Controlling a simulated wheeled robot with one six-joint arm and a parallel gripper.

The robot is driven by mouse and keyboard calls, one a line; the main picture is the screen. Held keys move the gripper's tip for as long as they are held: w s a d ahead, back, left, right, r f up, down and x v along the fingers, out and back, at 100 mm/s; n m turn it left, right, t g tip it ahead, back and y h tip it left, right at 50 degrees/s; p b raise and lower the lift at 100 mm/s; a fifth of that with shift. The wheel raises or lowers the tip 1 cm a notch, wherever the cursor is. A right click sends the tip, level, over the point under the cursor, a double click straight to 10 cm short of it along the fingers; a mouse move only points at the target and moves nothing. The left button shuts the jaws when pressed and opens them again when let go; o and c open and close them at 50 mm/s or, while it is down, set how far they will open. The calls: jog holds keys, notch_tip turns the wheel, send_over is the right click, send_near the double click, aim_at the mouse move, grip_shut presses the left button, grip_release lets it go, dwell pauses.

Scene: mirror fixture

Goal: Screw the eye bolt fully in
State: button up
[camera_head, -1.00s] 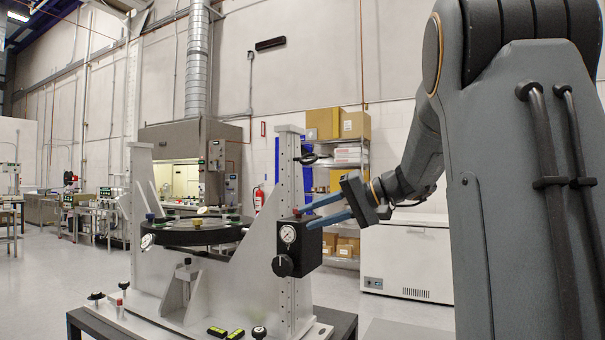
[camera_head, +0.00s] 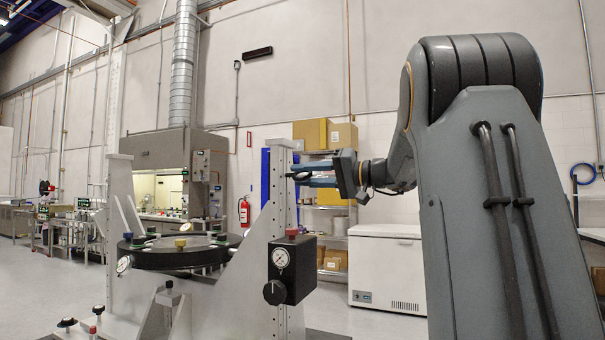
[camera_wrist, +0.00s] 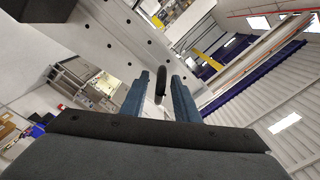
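The black eye bolt (camera_wrist: 160,84) is on the white post of the mirror fixture and shows edge-on in the wrist view, between my blue fingers. My gripper (camera_wrist: 158,100) is open, with a clear gap on each side of the bolt. In the head view my gripper (camera_head: 298,179) reaches left to the upper part of the white post (camera_head: 281,205). The eye bolt is hard to tell from the fingertips there. Its thread is hidden, so I cannot tell how deep it sits.
A black box with a gauge and knob (camera_head: 292,270) and a red button on top sits on the post below my gripper. The round black mirror mount (camera_head: 180,255) is to the left. A white chest freezer (camera_head: 388,268) and shelves with boxes stand behind.

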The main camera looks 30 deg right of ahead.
jog(key=shift+w+a, duration=0.2)
jog(key=shift+w, duration=0.05)
grip_shut()
